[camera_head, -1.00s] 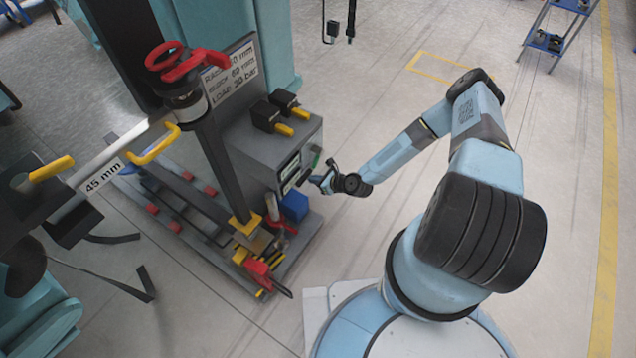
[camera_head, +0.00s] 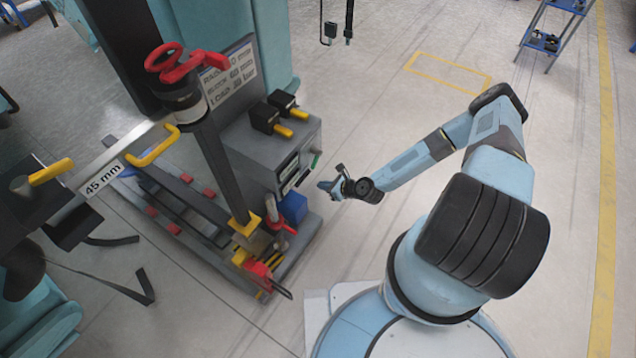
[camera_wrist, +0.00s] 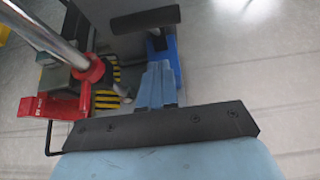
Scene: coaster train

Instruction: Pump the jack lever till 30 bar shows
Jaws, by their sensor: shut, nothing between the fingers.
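My gripper (camera_head: 328,185) is shut and empty, just right of the grey console (camera_head: 262,150), apart from it. In the wrist view its fingers (camera_wrist: 158,72) point at a blue block (camera_wrist: 157,48) under a black bar-shaped grip (camera_wrist: 145,18). A bright metal rod (camera_wrist: 42,35) with a red collar (camera_wrist: 88,72) stands left of the fingers, near the red jack (camera_wrist: 55,105). I cannot tell which of these is the jack lever. In the head view the red jack (camera_head: 258,274) sits low beside the blue block (camera_head: 293,207). The console's readouts (camera_head: 288,170) are too small to read.
A sign (camera_head: 230,75) on the machine has a line ending in "bar". A steel bar marked 45 mm (camera_head: 100,183) and a red handwheel (camera_head: 172,62) are at left.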

